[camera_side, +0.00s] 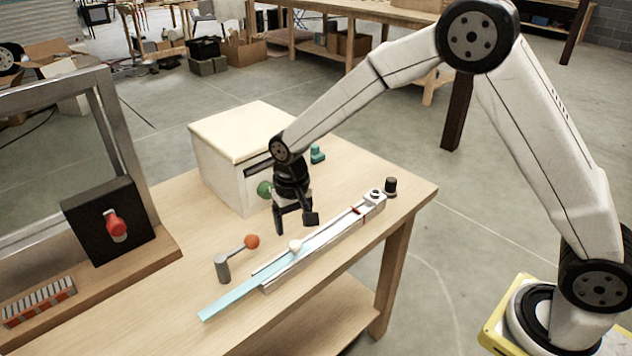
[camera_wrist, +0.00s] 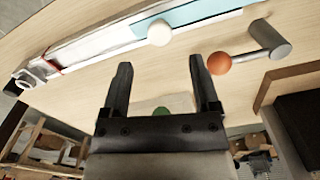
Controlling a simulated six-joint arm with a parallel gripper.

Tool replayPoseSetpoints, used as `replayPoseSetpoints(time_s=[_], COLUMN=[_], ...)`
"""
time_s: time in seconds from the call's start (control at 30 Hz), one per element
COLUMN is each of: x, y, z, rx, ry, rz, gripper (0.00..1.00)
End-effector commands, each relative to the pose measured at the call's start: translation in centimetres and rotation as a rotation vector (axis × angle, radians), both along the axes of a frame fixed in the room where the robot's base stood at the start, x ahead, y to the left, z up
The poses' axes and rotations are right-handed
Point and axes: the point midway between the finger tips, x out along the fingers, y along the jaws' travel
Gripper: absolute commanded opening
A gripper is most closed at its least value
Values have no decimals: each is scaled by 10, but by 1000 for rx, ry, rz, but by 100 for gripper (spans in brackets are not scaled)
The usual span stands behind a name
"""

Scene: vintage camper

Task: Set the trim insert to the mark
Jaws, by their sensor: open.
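The trim insert (camera_side: 228,299) is a light blue strip lying in a long white rail (camera_side: 325,238), its left end sticking out past the rail. A white round knob (camera_side: 295,246) sits on the strip. In the wrist view the blue strip (camera_wrist: 200,14), the knob (camera_wrist: 159,33) and the rail (camera_wrist: 90,50) cross the top. A red mark (camera_side: 356,210) crosses the rail towards its right end; it also shows in the wrist view (camera_wrist: 51,57). My gripper (camera_side: 295,222) is open and empty, above the table, behind the rail and near the knob, apart from it.
A grey post with an orange ball lever (camera_side: 252,242) stands close left of my gripper. A white box (camera_side: 235,160) with a green knob (camera_side: 264,188) is behind it. A black panel with a red handle (camera_side: 116,226) stands at left. A small black cylinder (camera_side: 391,186) is beyond the rail's right end.

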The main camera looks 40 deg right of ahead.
Motion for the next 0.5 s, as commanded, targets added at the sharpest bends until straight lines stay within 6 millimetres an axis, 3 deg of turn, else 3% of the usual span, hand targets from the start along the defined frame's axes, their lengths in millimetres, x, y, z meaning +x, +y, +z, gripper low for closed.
replayPoseSetpoints(time_s=[0.3, 0.5], x=[0, 0], y=[0, 0], z=[-40, -53], rx=[-1, 1], ry=[2, 0], rz=[0, 1], gripper=[78, 78])
